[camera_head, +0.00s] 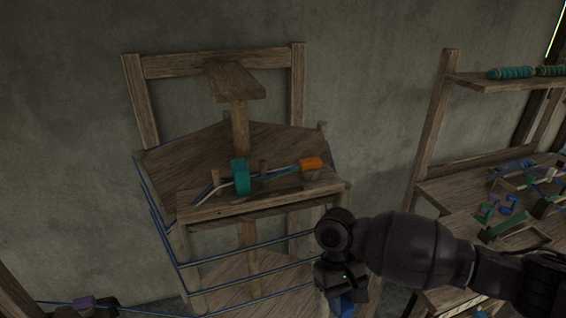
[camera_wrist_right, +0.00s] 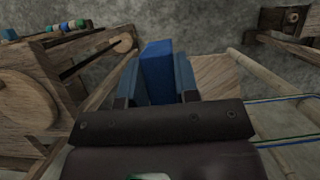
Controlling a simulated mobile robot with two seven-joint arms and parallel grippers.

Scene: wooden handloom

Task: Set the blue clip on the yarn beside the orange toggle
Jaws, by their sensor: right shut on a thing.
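My right gripper (camera_head: 344,298) hangs in front of the loom's right front post, below the level of its upper board. It is shut on the blue clip (camera_head: 345,306), of which only a small part shows at the bottom edge. In the right wrist view the blue clip (camera_wrist_right: 158,72) stands upright between the two fingers (camera_wrist_right: 157,85). The orange toggle (camera_head: 311,163) sits at the right end of the loom's upper board, above and left of my gripper. Blue and green yarn (camera_head: 280,174) runs along that board to the toggle. My left gripper is not in view.
A teal block (camera_head: 240,177) and short wooden pegs stand on the loom's board (camera_head: 262,205). Blue yarn lines (camera_head: 250,268) stretch around the loom's posts. At right, a wooden table (camera_head: 450,197) holds several small coloured parts, with a shelf (camera_head: 500,84) above it.

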